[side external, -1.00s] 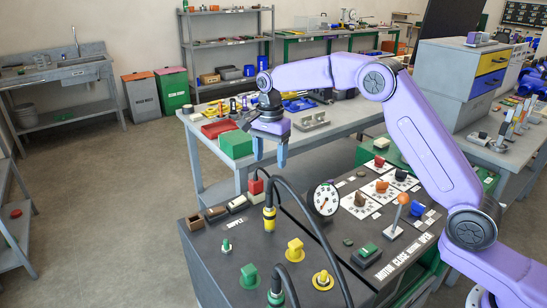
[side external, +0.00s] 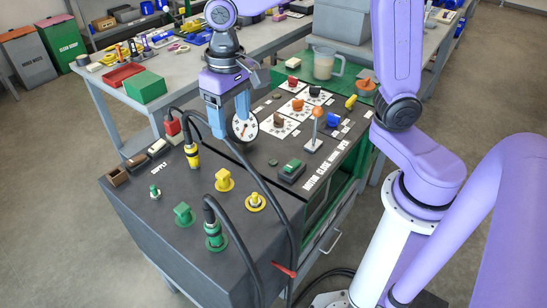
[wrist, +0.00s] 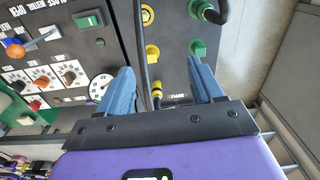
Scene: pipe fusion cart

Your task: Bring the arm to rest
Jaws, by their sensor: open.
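My gripper (side external: 231,128) hangs fingers-down above the dark top of the pipe fusion cart (side external: 130,205), at the back of its top near the dial gauge (side external: 243,127). Its two blue fingers are apart, with nothing between them. In the wrist view, my gripper (wrist: 160,72) also shows spread fingers. A black cable with a yellow plug (wrist: 157,92) appears between them in the picture, not held. My purple arm reaches in from the right. In the side view, the fingers partly overlap the gauge; the exact gap between them cannot be told.
A yellow-collared plug (side external: 192,155) and a green plug (side external: 215,237) stand on the cart with looping black cables. An orange-knobbed lever (side external: 316,125) stands upright to the right.

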